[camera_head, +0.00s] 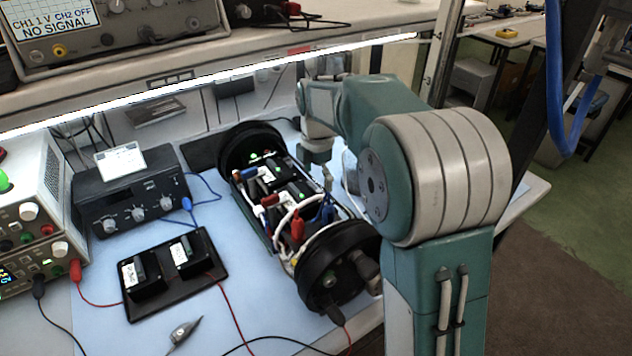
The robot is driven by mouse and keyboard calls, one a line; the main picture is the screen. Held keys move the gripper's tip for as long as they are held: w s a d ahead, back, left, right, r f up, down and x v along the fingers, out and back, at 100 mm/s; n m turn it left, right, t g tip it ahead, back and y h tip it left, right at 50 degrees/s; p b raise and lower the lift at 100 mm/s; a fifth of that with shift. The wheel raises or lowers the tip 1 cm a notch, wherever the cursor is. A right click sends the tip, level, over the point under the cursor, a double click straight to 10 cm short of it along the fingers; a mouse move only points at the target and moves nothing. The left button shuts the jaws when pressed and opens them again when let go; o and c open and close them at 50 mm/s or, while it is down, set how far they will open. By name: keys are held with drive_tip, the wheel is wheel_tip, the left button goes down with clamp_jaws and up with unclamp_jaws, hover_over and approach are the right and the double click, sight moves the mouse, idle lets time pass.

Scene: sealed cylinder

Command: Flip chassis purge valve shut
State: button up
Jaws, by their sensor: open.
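The chassis (272,205) is an open frame of electronics and wires between two round black end caps. It lies on the blue bench mat. The near end cap (318,268) carries small fittings, with a dark knob-like part (362,264) on its face. I cannot tell whether that part is the purge valve, or how any valve handle is turned. My gripper (322,176) points down beside the right side of the chassis, toward the far end cap (247,146). It is open and small in view; I see nothing held. I cannot tell whether it touches the chassis.
A black tray with two modules (174,275) lies left of the chassis, with red and black leads around it. A black instrument (130,195) and a power supply (35,215) stand further left. A lit shelf (215,85) spans the back. A probe-like tool (186,330) lies in front.

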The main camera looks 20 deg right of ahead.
drive_tip(key=shift+f, duration=0.65)
drive_tip(key=shift+a, duration=0.65)
drive_tip(key=shift+d, duration=0.15)
drive_tip(key=c, duration=1)
drive_tip(key=shift+d, duration=0.15)
